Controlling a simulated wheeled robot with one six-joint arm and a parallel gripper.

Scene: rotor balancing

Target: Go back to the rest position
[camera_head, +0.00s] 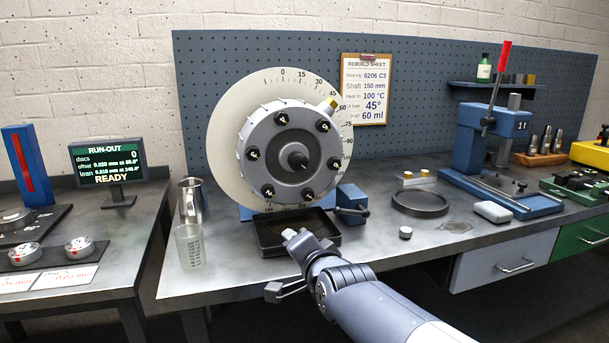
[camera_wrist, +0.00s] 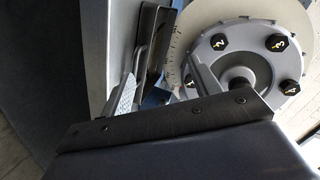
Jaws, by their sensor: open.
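My gripper (camera_head: 292,262) is in front of the bench's front edge, low and near the black tray. In the wrist view my gripper (camera_wrist: 165,85) shows its two fingers spread apart with nothing between them. The grey rotor (camera_head: 290,150) with numbered black knobs stands upright on the bench in front of a white degree dial (camera_head: 228,123). In the wrist view the rotor (camera_wrist: 240,65) lies beyond the fingers, apart from them.
A black tray (camera_head: 268,250) sits below the rotor. A clear measuring cup (camera_head: 190,247) and a metal jug (camera_head: 190,200) stand to its left. A blue press (camera_head: 470,150) stands at right. The run-out screen (camera_head: 108,162) reads READY. Floor is free between the benches.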

